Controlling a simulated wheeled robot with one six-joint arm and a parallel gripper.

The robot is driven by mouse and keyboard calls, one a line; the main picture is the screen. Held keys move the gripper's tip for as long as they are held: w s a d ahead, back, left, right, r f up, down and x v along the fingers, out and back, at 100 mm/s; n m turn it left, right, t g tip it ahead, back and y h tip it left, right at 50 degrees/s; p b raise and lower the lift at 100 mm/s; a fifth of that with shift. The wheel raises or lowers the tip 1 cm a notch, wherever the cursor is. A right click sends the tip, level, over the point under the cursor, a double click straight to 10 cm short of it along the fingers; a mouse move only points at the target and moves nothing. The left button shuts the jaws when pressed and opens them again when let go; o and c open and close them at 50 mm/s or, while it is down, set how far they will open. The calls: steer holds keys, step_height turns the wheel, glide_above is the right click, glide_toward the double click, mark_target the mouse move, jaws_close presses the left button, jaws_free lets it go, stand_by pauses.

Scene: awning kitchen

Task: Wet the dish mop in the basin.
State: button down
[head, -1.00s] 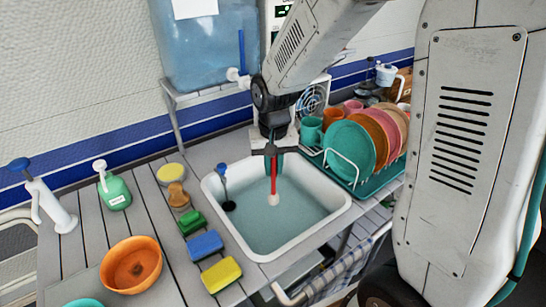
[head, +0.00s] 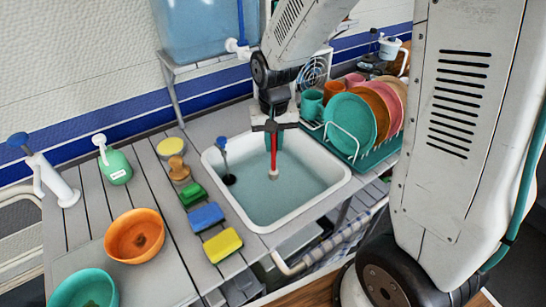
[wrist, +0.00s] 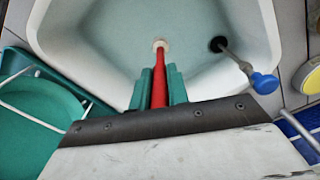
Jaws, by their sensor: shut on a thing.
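The dish mop (head: 273,160) has a red handle and a small pale head. My gripper (head: 274,128) is shut on its handle and holds it upright, head down, over the basin (head: 300,208). In the wrist view the red handle (wrist: 159,85) sits between the green fingers of my gripper (wrist: 158,88). The white basin (wrist: 262,40) holds pale blue-green water. The mop head (head: 273,175) is at or near the water surface; I cannot tell whether it touches.
A blue-knobbed plunger-like rod (head: 223,160) stands over the drain at the basin's left. Sponges (head: 222,245) and brushes line the left counter, with an orange bowl (head: 135,236). A dish rack (head: 375,148) with plates stands close at the right.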

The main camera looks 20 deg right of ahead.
steer(key=shift+r, duration=5.35)
steer(key=shift+r, duration=2)
